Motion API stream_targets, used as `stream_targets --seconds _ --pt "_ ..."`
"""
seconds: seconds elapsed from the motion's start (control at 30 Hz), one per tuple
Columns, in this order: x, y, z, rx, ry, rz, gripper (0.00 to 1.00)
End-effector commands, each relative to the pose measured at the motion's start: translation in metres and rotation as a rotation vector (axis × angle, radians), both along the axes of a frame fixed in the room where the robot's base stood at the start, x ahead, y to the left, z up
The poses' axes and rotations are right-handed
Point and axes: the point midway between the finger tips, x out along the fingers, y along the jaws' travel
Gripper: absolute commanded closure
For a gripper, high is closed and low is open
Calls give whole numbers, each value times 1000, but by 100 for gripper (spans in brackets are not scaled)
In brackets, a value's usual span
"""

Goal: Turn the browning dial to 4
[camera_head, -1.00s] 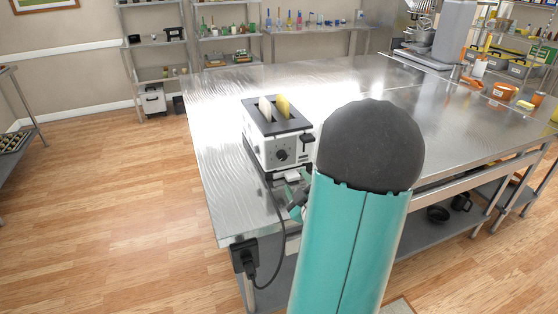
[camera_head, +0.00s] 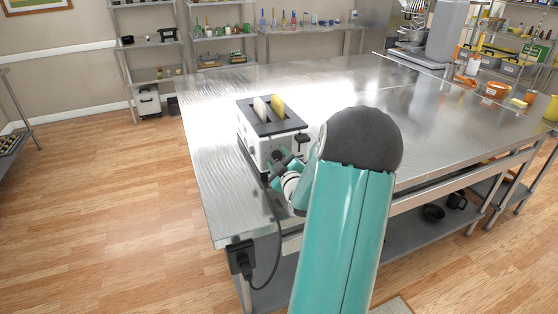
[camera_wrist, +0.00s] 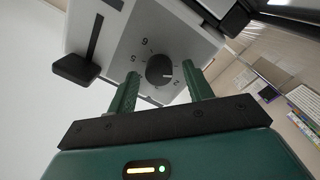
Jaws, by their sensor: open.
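A white toaster (camera_head: 258,150) with a dark top stands near the left edge of the steel table (camera_head: 205,185). Two slices, one pale (camera_head: 261,108) and one yellow (camera_head: 277,104), stick up from its slots. Its dark browning dial (camera_wrist: 159,69) shows in the wrist view, ringed by printed numbers. A small light mark on the dial appears to face right, near the 1 and 2; the exact setting is hard to read. My gripper (camera_wrist: 162,76) is open, its green fingers on either side of the dial. I cannot tell whether they touch it. In the head view my gripper (camera_head: 281,160) is at the toaster's front.
The toaster's black lever (camera_wrist: 76,68) is left of the dial in the wrist view. A black cord (camera_head: 275,240) hangs from the toaster to a socket (camera_head: 241,257) at the table's corner. The table is clear behind the toaster; shelves stand farther back.

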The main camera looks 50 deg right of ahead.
Motion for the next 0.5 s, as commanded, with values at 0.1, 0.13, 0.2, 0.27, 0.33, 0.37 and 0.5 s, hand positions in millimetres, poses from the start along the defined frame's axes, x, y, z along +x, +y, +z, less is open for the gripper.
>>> stream_targets --seconds 0.1,0.13,0.2,0.27,0.33,0.37,0.5 --pt "0 0 0 0 0 0 57" --pt "0 0 0 0 0 0 63" --pt "0 0 0 0 0 0 76" --pt "0 0 0 0 0 0 88" --pt "0 0 0 0 0 0 94" --pt "0 0 0 0 0 0 94" --pt "0 0 0 6 -4 0 94"
